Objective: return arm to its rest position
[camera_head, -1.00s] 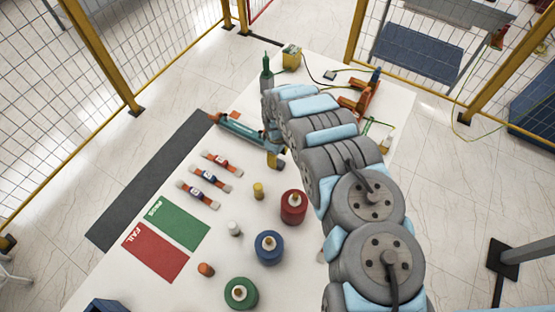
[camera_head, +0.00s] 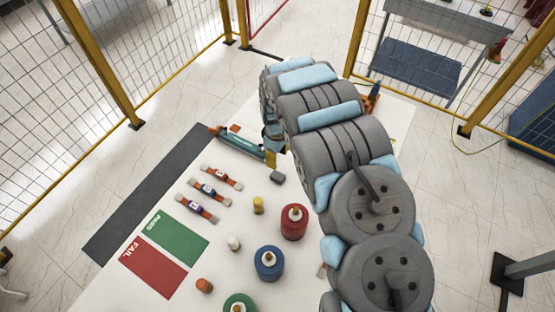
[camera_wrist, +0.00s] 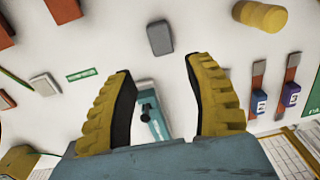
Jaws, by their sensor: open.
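My arm (camera_head: 345,150) reaches from the lower right over the white table (camera_head: 200,240) and hides much of its far right part. My gripper (camera_wrist: 162,64) shows in the wrist view as two yellow ribbed fingers spread apart with nothing held between them. In the head view only a small yellow part of it shows below the arm's far end.
A small grey block (camera_head: 277,177) lies near the gripper. Red (camera_head: 294,222), blue (camera_head: 269,263) and green (camera_head: 239,304) bushings stand at the front. Green (camera_head: 178,238) and red (camera_head: 152,267) mats lie left. Yellow-framed fencing (camera_head: 100,65) encloses the area.

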